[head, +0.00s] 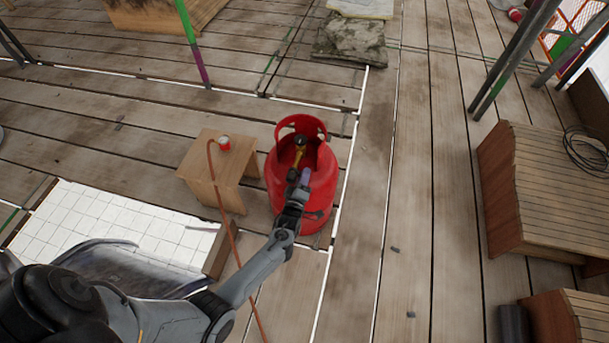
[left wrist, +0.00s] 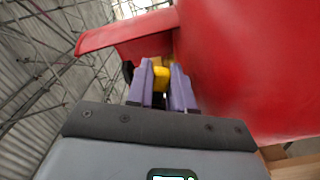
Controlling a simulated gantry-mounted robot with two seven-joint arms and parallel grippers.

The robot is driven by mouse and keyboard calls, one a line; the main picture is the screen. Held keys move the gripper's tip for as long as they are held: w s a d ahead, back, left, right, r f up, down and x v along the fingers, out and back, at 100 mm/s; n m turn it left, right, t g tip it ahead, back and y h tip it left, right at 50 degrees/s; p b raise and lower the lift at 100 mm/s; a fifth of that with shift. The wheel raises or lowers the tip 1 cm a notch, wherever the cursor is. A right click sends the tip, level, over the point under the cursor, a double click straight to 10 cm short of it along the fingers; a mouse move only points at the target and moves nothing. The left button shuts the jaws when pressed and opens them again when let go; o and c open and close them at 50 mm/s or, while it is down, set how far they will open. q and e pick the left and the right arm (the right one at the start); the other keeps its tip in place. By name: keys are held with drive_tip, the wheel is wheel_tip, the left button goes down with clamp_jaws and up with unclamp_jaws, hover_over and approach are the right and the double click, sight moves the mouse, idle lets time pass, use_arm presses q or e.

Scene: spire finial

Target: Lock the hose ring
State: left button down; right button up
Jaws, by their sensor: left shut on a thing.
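A red gas cylinder (head: 318,198) stands upright on the plank floor, with a red collar around its top. A yellow fitting (head: 299,157) with a dark round top sits inside the collar. My left gripper (head: 304,176) reaches into the collar opening. In the left wrist view its purple fingers (left wrist: 163,86) are shut on the yellow fitting (left wrist: 161,78), close to the red cylinder wall (left wrist: 235,75). An orange hose (head: 222,205) runs down the front of a small wooden stool. I cannot make out a separate hose ring. My right gripper is not in view.
The wooden stool (head: 207,165) stands just left of the cylinder with a small red-and-white can-like object (head: 224,143) on it. Slatted wooden boxes (head: 550,190) stand at the right. The planks between them and the cylinder are mostly clear.

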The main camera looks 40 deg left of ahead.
use_arm(q)
drive_tip(key=shift+s+a+f+m, duration=0.1)
drive_tip(key=shift+a+f+m, duration=0.15)
drive_tip(key=shift+m, duration=0.75)
drive_tip(key=shift+s+a+f+m, duration=0.15)
drive_tip(key=shift+f+m, duration=0.2)
drive_tip(key=shift+m, duration=0.65)
drive_tip(key=c, duration=1.1)
unclamp_jaws()
drive_tip(key=shift+d+f, duration=0.1)
drive_tip(key=shift+f, duration=0.05)
